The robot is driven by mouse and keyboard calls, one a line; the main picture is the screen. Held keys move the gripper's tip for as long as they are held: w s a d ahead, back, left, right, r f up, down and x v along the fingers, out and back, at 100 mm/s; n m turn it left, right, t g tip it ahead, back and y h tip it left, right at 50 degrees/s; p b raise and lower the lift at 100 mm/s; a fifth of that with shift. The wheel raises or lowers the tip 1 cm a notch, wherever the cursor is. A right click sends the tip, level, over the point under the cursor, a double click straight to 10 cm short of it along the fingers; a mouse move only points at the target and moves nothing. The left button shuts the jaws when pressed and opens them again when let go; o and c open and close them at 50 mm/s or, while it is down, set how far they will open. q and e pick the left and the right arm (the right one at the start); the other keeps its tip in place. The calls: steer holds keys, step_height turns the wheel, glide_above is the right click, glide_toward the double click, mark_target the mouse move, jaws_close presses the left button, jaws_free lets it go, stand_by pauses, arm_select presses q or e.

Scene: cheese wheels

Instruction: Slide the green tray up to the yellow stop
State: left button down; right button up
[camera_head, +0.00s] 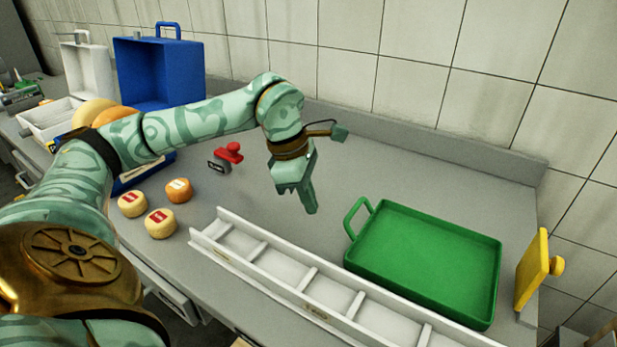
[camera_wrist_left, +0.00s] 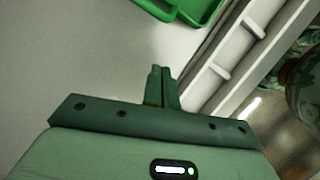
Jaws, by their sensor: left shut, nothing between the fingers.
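The green tray (camera_head: 425,250) lies flat and empty on the grey counter at the right of the head view, its handle on its left side. Its handle end also shows at the top of the left wrist view (camera_wrist_left: 200,12). The yellow stop (camera_head: 532,270) stands upright to the right of the tray, with a gap of bare counter between them. My left gripper (camera_head: 312,210) is shut and empty, pointing down to the left of the tray's handle and apart from it. In the left wrist view its fingers (camera_wrist_left: 161,72) are together. My right gripper is not in view.
A white divided rack (camera_head: 255,262) runs along the tray's front side. Small cheese wheels (camera_head: 160,223) and a red-handled stamp (camera_head: 229,152) sit to the left. A blue box (camera_head: 160,75) stands at the back left. Counter behind the tray is clear, up to the tiled wall.

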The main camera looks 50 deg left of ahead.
mark_target(358, 236)
arm_select(q)
steer(key=b+x, duration=0.1)
steer(key=x, duration=0.3)
steer(key=shift+f, duration=0.15)
steer(key=w+d, duration=0.2)
steer(key=shift+d, duration=0.35)
steer(key=shift+w+d, duration=0.15)
steer(key=shift+d, duration=0.1)
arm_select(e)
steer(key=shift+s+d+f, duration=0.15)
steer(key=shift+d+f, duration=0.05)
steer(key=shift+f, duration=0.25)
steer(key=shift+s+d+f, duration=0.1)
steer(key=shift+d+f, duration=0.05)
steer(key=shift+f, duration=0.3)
